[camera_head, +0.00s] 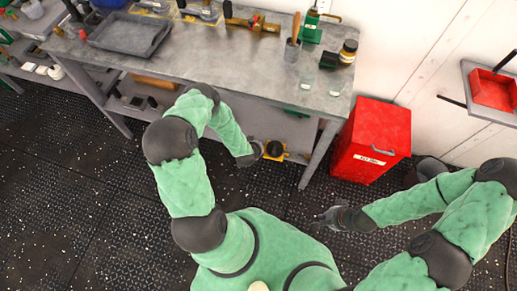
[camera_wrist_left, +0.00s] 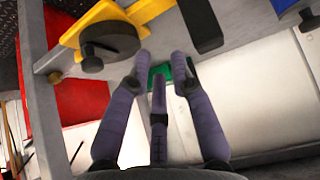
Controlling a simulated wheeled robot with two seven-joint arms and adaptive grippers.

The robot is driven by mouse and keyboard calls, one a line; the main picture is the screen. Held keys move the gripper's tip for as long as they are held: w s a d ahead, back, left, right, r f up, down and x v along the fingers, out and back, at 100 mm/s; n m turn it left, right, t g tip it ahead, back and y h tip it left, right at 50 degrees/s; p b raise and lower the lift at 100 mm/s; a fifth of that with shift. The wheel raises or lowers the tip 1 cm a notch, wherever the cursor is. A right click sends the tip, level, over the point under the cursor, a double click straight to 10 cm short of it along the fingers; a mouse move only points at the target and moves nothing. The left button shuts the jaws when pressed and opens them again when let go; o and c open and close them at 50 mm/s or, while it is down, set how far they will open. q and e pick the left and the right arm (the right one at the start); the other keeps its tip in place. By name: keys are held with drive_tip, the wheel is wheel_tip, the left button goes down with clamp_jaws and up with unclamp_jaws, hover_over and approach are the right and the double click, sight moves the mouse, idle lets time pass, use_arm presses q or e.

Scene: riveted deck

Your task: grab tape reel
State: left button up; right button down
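A reel with a yellow frame and a dark round disc, which looks like the tape reel (camera_head: 275,150), sits on the lower shelf of the workbench. In the left wrist view the tape reel (camera_wrist_left: 108,38) is at the upper left, beside the fingertips and not between them. My left gripper (camera_head: 256,151) is just left of the reel in the head view, mostly hidden by its own wrist. In the left wrist view my left gripper (camera_wrist_left: 160,65) has its fingers apart with nothing held. My right gripper (camera_head: 320,219) hangs over the floor, apart from the reel; its finger opening is unclear.
The metal workbench (camera_head: 225,62) holds a grey tray (camera_head: 130,34), glass jars and tools. A bench leg (camera_head: 318,158) stands right of the reel. A red bin (camera_head: 372,140) stands further right. The dark floor in front is clear.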

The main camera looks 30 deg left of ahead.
use_arm(q)
drive_tip(key=o, duration=0.4)
drive_tip(key=shift+w+d+r+m, duration=0.15)
drive_tip(key=shift+d+r+m, duration=0.05)
drive_tip(key=shift+d+m, duration=0.15)
drive_tip(key=shift+c, duration=0.2)
drive_tip(key=r+m+g+h, duration=0.2)
drive_tip(key=m+h, duration=0.4)
drive_tip(key=m, duration=0.3)
hover_over(273, 155)
drive_tip(key=s+d, duration=0.1)
drive_tip(key=s, duration=0.2)
drive_tip(key=s+d+m+g, duration=0.1)
drive_tip(key=s+m+g, duration=0.2)
drive_tip(key=s+m, duration=0.35)
drive_tip(key=w+a+r+m+t+y+p, duration=0.1)
drive_tip(key=w+a+r+m+y, duration=0.2)
drive_tip(key=a+m, duration=0.5)
drive_tip(key=w+a+r+m+t+y, duration=0.1)
drive_tip(key=w+a+r+m+y, duration=0.2)
drive_tip(key=a+m, duration=0.55)
drive_tip(key=shift+w+d+f+m+b, duration=0.15)
drive_tip(key=shift+w+f+m+b, duration=0.4)
drive_tip(key=shift+f, duration=1.1)
drive_tip(key=shift+w+d+f+m+b, duration=0.2)
drive_tip(key=shift+w+f+b, duration=0.6)
drive_tip(key=shift+f, duration=0.85)
drive_tip(key=shift+w+d+f+m+b, duration=0.15)
drive_tip(key=shift+w+f+m+b, duration=0.3)
drive_tip(key=shift+w+f, duration=0.85)
